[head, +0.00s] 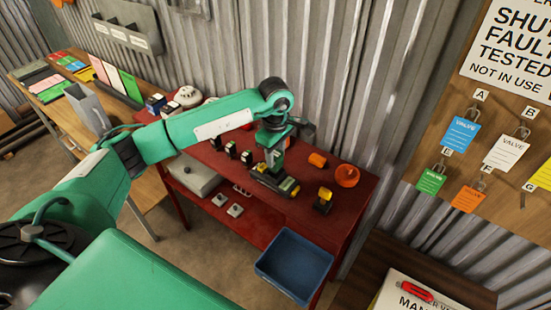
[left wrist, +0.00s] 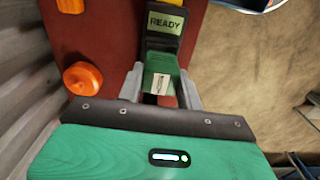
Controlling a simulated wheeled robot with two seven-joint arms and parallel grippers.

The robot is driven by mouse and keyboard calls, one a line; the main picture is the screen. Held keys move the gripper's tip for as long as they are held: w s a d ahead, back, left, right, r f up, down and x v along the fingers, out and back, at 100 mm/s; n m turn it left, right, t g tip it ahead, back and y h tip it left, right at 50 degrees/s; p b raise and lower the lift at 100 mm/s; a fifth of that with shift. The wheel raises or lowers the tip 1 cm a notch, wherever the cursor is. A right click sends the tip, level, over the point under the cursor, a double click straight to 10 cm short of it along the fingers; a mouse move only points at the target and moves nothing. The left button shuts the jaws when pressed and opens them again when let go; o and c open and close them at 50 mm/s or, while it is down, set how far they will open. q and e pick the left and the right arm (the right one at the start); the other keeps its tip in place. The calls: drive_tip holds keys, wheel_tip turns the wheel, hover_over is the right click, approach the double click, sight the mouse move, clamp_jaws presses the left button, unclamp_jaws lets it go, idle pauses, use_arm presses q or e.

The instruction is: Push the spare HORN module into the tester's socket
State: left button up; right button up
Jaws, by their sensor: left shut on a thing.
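The tester (head: 273,181) is a dark box with a yellow end on the red bench. My left gripper (head: 273,158) is right above it, pointing down. In the left wrist view, my left gripper (left wrist: 162,88) is shut on a green module (left wrist: 162,65) with a small white label. I cannot read HORN on it. The tester's lit display (left wrist: 165,22) reads READY, just beyond the module. The module's far end is close to or at the tester; the socket is hidden, so I cannot tell how deep it sits. My right gripper is not in view.
Several small dark modules (head: 230,149) stand left of the tester. An orange block (head: 317,159), a round orange thing (head: 347,175) and a yellow-and-black part (head: 323,199) are to its right. A blue bin (head: 294,265) is at the bench front. A corrugated wall (head: 330,80) stands behind.

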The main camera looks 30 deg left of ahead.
use_arm(q)
wheel_tip(320, 180, down, 3)
drive_tip(key=shift+f+p, duration=0.1)
drive_tip(key=shift+p, duration=0.45)
drive_tip(key=shift+f, duration=0.1)
drive_tip(key=shift+f+b, duration=0.1)
drive_tip(key=shift+b, duration=0.2)
drive_tip(key=o, duration=1)
